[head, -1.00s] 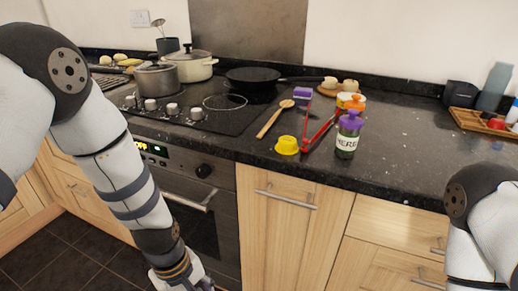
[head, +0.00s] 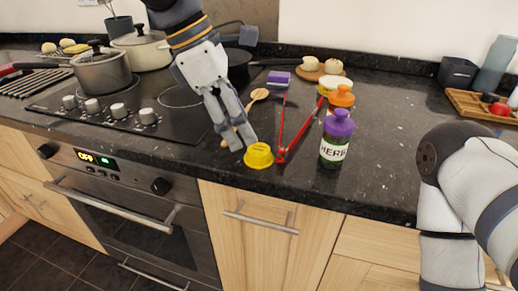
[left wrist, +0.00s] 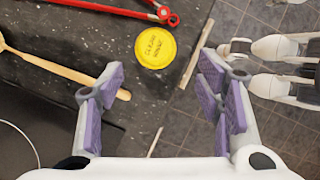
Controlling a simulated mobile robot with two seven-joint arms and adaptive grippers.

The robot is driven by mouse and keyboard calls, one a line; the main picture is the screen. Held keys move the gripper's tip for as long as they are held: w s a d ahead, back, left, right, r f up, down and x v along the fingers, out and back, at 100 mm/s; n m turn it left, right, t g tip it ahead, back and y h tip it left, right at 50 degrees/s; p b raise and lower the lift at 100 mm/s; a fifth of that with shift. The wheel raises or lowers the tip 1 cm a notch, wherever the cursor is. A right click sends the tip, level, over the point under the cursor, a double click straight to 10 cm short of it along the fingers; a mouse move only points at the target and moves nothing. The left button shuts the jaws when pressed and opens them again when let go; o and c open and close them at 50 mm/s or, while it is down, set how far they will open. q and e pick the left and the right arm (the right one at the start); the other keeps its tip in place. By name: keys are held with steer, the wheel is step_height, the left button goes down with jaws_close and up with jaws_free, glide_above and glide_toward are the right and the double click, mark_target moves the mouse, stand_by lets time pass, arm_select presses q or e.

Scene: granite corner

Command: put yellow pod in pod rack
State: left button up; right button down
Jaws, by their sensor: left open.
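The yellow pod (head: 259,154) sits on the black granite counter near its front edge, left of the red tongs' joined end. In the left wrist view the yellow pod (left wrist: 155,48) shows its round, lettered top, just beyond the fingertips and between their lines. My left gripper (head: 238,140) is open and empty, reaching down just left of the pod; its purple-padded fingers (left wrist: 162,82) are spread wide in the left wrist view. A purple pod-like block (head: 278,78) lies farther back. I cannot make out a pod rack for certain. My right gripper is out of view.
Red tongs (head: 296,138) lie right of the pod, with a purple-lidded herb jar (head: 335,150) beside them. A wooden spoon (head: 258,96) lies behind my left gripper. The hob (head: 130,105) is left.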

mark_target(259, 148)
arm_select(q)
steer(key=x, duration=0.6)
steer(key=shift+w+d, duration=0.35)
steer(key=c, duration=1)
steer(key=shift+r, duration=0.1)
steer(key=shift+c, duration=0.2)
